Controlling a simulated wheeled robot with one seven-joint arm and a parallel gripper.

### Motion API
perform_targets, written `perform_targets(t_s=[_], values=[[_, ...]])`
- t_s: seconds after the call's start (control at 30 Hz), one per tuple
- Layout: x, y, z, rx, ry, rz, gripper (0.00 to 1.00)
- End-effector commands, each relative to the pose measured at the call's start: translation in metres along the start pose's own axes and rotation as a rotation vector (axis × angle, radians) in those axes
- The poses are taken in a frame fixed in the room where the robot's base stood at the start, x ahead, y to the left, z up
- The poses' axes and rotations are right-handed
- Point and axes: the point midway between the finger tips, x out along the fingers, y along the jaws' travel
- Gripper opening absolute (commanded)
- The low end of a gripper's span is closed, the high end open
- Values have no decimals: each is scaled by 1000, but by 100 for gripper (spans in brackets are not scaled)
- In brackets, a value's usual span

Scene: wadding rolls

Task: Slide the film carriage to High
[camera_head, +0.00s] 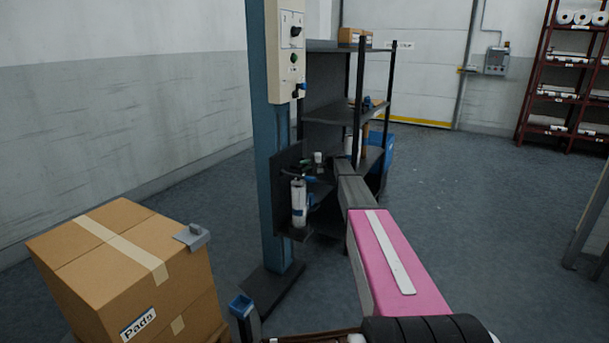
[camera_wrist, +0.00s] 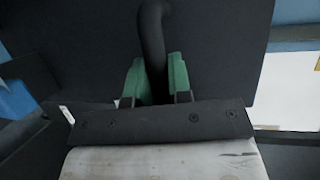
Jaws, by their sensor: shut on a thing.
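The film carriage is a dark plate (camera_head: 286,172) on the blue column (camera_head: 272,185), low below the control box. A white film roll (camera_head: 299,203) hangs upright at it. In the wrist view the carriage has a dark bracket with screws (camera_wrist: 150,122), a curved black handle (camera_wrist: 154,40) and the pale roll (camera_wrist: 160,162) below. My gripper (camera_wrist: 156,85) has green fingers shut on the black handle, one on each side. In the head view it is small and partly hidden at the carriage. No High mark is readable.
A control box (camera_head: 289,50) with knobs is higher on the column. Stacked cartons (camera_head: 130,265) stand at the left. A dark shelf unit (camera_head: 345,100) is behind the column, with a blue bin (camera_head: 385,152) beside it. Open floor lies to the right.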

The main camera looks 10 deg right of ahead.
Motion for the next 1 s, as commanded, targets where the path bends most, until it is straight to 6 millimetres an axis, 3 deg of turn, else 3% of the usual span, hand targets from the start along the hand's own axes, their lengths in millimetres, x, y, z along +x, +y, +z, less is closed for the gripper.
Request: perform_targets(t_s=[0.23,0.77,0.8,0.83,1.0], values=[[-5,-21,2,-1,1,-3,0],[-6,-28,1,-1,2,-6,0],[-6,-28,1,-1,2,-6,32],[-6,-28,1,-1,2,-6,42],[-6,-26,1,-1,1,-3,44]])
